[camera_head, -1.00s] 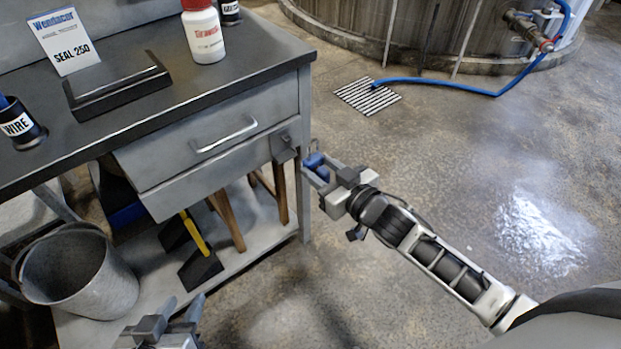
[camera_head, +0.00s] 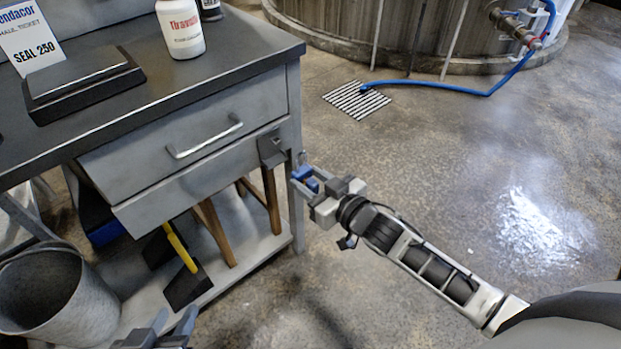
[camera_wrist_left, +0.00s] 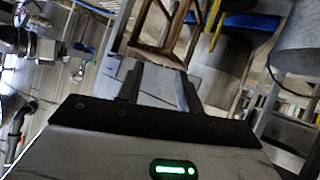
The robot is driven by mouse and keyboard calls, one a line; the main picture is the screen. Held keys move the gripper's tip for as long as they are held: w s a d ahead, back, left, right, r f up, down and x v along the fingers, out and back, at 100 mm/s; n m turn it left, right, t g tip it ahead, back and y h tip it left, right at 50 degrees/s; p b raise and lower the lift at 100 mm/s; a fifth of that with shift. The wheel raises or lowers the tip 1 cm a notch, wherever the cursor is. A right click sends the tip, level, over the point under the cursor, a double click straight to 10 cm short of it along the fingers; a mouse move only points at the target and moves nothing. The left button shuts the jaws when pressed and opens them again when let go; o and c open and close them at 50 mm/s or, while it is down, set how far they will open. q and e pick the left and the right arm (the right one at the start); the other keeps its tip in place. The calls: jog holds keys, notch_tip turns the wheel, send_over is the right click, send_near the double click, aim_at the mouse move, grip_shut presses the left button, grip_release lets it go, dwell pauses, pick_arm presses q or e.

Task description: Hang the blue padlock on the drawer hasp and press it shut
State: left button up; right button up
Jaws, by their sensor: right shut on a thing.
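The blue padlock (camera_head: 306,176) is in my right gripper (camera_head: 304,182), which is shut on it. Its shackle points up. The padlock is just right of the drawer hasp (camera_head: 272,149), a grey metal piece at the right end of the drawer front (camera_head: 185,185), and appears apart from it. The exact gap in depth cannot be told. My left gripper (camera_head: 170,331) is low at the bottom edge of the head view, away from the hasp. Its two fingers stand apart and empty, as they also do in the left wrist view (camera_wrist_left: 158,88).
The bench top (camera_head: 225,60) carries a white bottle (camera_head: 181,30) and a dark scale (camera_head: 82,86) with a card. A bucket (camera_head: 55,298), a yellow-handled tool (camera_head: 180,247) and wooden handles are below.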

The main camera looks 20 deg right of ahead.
jog(key=x, duration=0.2)
jog(key=b+x, duration=0.1)
jog(key=shift+w+a+r, duration=0.15)
jog(key=shift+w+r, duration=0.1)
jog(key=shift+w, duration=0.05)
pick_arm(q)
jog(key=shift+w+d+f+g, duration=0.1)
jog(key=shift+d+f+g, duration=0.05)
jog(key=shift+f, duration=0.5)
jog(key=shift+d+f+g, duration=0.1)
jog(key=shift+f+g, duration=0.05)
jog(key=shift+f, duration=0.45)
pick_arm(e)
jog(key=shift+x, duration=1.1)
jog(key=shift+r, duration=0.2)
pick_arm(q)
jog(key=shift+r+p, duration=0.5)
jog(key=shift+r, duration=0.25)
